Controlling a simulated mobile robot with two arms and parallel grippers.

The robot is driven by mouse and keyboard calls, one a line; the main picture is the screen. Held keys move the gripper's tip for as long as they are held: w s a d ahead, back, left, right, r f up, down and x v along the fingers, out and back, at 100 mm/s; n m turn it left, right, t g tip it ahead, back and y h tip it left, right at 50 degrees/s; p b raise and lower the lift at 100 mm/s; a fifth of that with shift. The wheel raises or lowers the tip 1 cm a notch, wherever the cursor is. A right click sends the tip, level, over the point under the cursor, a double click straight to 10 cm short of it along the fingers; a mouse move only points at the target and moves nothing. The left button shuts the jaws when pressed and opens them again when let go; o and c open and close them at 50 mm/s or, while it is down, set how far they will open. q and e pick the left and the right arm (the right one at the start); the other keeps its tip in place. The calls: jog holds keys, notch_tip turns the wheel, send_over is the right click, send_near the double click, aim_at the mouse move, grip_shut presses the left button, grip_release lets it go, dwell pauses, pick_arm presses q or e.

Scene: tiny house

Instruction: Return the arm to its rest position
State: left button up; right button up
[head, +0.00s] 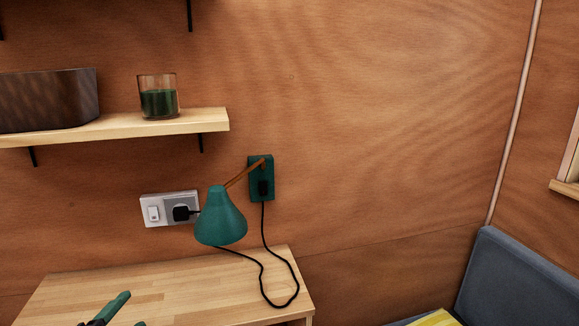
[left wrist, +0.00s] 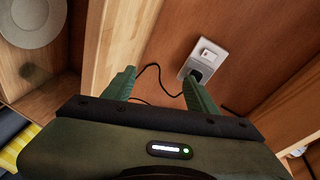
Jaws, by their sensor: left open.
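My left gripper (head: 124,312) shows only in part at the bottom left of the head view, in front of the wooden desk top. In the left wrist view my left gripper (left wrist: 158,90) has its two green fingers spread apart with nothing between them. A black cord and the wall socket show beyond the fingers. Most of the left arm is out of view. My right gripper is in neither view.
A teal lamp (head: 221,217) hangs over the wooden desk (head: 150,287), its cord looping down. A socket (head: 170,208) holds a black plug. A shelf (head: 110,128) carries a dark basket (head: 48,99) and a glass (head: 158,97). A grey cushion (head: 520,285) stands right.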

pick_arm(q)
jog(key=s+d+f+n+g+y, duration=0.1)
jog(key=s+d+f+n+g, duration=0.2)
jog(key=s+f, duration=0.35)
jog(key=s+d+f+n+g, duration=0.1)
jog(key=s+f+n+g, duration=0.2)
jog(key=s+f+n, duration=0.35)
jog(key=s+d+f+n+g+h, duration=0.1)
jog(key=s+d+f+n+g, duration=0.2)
jog(key=s, duration=0.4)
jog(key=s+d+f+g+h, duration=0.1)
jog(key=s+d+f+g, duration=0.25)
jog(key=s+f, duration=0.2)
notch_tip(320, 180, down, 25)
jog(key=s+g, duration=0.1)
jog(key=s, duration=0.1)
jog(key=s+a+f+g, duration=0.1)
jog(key=s+a+f, duration=0.1)
jog(key=s+f, duration=1.5)
jog(key=shift+y, duration=0.4)
jog(key=shift+a, duration=0.1)
